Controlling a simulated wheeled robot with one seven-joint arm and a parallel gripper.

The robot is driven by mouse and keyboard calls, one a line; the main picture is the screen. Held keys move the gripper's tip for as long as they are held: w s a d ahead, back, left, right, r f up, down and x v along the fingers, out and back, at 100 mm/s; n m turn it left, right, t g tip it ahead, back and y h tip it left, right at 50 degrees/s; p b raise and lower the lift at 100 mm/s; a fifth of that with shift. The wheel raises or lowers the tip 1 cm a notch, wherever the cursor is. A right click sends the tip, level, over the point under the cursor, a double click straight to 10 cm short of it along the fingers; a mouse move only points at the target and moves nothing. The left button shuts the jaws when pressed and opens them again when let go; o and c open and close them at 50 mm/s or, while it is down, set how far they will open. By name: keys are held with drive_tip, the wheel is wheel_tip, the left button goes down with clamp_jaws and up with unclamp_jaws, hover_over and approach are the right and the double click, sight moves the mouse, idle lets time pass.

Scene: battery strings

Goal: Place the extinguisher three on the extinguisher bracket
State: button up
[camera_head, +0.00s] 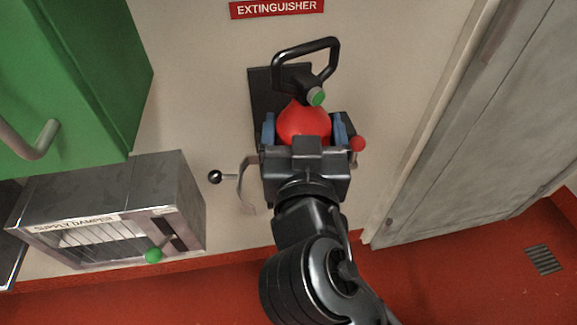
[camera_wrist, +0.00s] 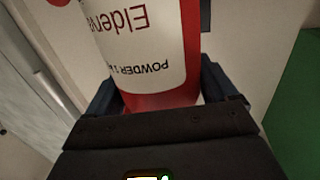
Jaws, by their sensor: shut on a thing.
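A red extinguisher (camera_head: 303,122) with a black handle loop and a green-capped gauge is between the blue fingers of my gripper (camera_head: 304,130). In the wrist view the extinguisher (camera_wrist: 145,50) shows a white label with upside-down text, and the gripper's fingers (camera_wrist: 155,95) close on both its sides. The extinguisher bracket (camera_head: 262,92) is a dark plate on the wall, under a red EXTINGUISHER sign. The extinguisher is in front of the plate and looks upright. A curved metal strap (camera_head: 248,185) with a black knob sticks out at the left. My gripper hides the extinguisher's lower body, so contact with the bracket cannot be told.
A green cabinet (camera_head: 85,70) juts out at the upper left. Below it is a metal supply damper box (camera_head: 180,205) with a green-knobbed lever (camera_head: 154,256). A grey door (camera_head: 465,130) is at the right.

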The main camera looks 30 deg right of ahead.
drive_tip(key=w+d+f, duration=0.1)
drive_tip(key=w+f, duration=0.1)
drive_tip(key=w, duration=0.1)
drive_tip(key=w+d+f, duration=0.1)
drive_tip(key=w+f, duration=0.1)
drive_tip(key=w, duration=0.2)
drive_tip(key=w+d+f, duration=0.1)
drive_tip(key=w+f, duration=0.1)
drive_tip(key=w, duration=0.2)
drive_tip(key=shift+w+d+f, duration=0.15)
drive_tip(key=shift+w+f, duration=0.1)
drive_tip(key=shift+f, duration=0.05)
drive_tip(key=shift+f+b, duration=0.3)
drive_tip(key=shift+f, duration=1.75)
drive_tip(key=o, duration=1.9)
drive_tip(key=shift+f, duration=0.2)
drive_tip(key=shift+c, duration=0.2)
drive_tip(key=shift+r, duration=0.1)
drive_tip(key=b+v, duration=0.1)
drive_tip(key=v, duration=1.1)
drive_tip(key=shift+b, duration=0.4)
